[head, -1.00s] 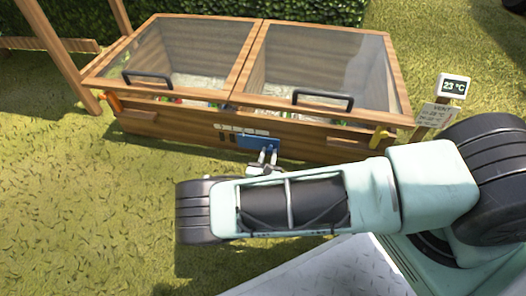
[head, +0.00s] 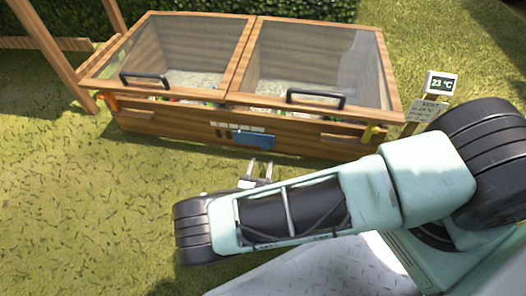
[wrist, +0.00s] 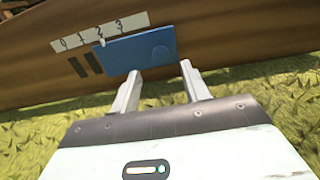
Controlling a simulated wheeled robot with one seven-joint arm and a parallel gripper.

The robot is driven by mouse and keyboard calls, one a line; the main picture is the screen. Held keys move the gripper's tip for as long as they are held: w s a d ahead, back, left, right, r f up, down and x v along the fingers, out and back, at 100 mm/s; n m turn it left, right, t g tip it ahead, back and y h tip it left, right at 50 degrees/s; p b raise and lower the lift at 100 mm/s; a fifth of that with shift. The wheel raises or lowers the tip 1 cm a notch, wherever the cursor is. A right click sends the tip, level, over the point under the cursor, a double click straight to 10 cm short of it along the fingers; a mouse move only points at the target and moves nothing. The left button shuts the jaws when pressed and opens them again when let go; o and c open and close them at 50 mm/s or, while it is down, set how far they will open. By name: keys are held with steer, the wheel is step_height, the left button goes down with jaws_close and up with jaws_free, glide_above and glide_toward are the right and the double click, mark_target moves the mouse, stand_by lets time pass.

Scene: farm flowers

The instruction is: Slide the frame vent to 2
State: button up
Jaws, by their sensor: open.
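The frame vent is a blue sliding plate (wrist: 140,50) on the front wooden board of the cold frame; it also shows in the head view (head: 254,140). A white number strip (wrist: 100,32) reading 0 to 3 sits above it. A small white pointer (wrist: 101,43) at the plate's upper left corner stands under the 2. Two dark slots (wrist: 85,64) lie uncovered left of the plate. My gripper (wrist: 160,71) is open and empty, its two fingers apart in front of the plate. In the head view my gripper (head: 260,166) stands clear of the board.
The cold frame's two glazed lids (head: 318,60) are shut, each with a black handle (head: 316,97). A sign (head: 429,110) with a 23 °C display (head: 442,83) stands at its right corner. Wooden posts (head: 50,50) stand at the left. Grass in front is open.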

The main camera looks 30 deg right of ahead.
steer(key=p+v, duration=0.1)
steer(key=v, duration=0.4)
steer(key=shift+s+a, duration=0.1)
steer(key=shift+s, duration=0.1)
stand_by(0.3)
steer(key=shift+a+r+m+g+p, duration=0.1)
steer(key=shift+r+m+g+p, duration=0.2)
steer(key=shift+r+p, duration=0.15)
steer(key=s+a+r+m+g+y+p, duration=0.1)
steer(key=s+a+r+m+g+p, duration=0.3)
steer(key=r, duration=0.7)
steer(key=s+a+r+m+g+y, duration=0.1)
steer(key=s+r+m+g, duration=0.1)
steer(key=r+m+g, duration=0.6)
steer(key=s+a+r+m+g+y+p, duration=0.1)
steer(key=s+a+r+m+g+p, duration=0.15)
steer(key=r, duration=1.05)
steer(key=s+d+r+m+y+p, duration=0.1)
steer(key=s+r+m+y+p, duration=0.3)
steer(key=r, duration=0.8)
steer(key=s+d+r+m+y+p, duration=0.2)
steer(key=s+r+y, duration=0.3)
steer(key=r, duration=0.7)
step_height(320, 180, up, 38)
steer(key=p, duration=3.7)
steer(key=shift+s+f+h, duration=0.25)
steer(key=shift+s+h, duration=0.15)
steer(key=shift+s, duration=0.05)
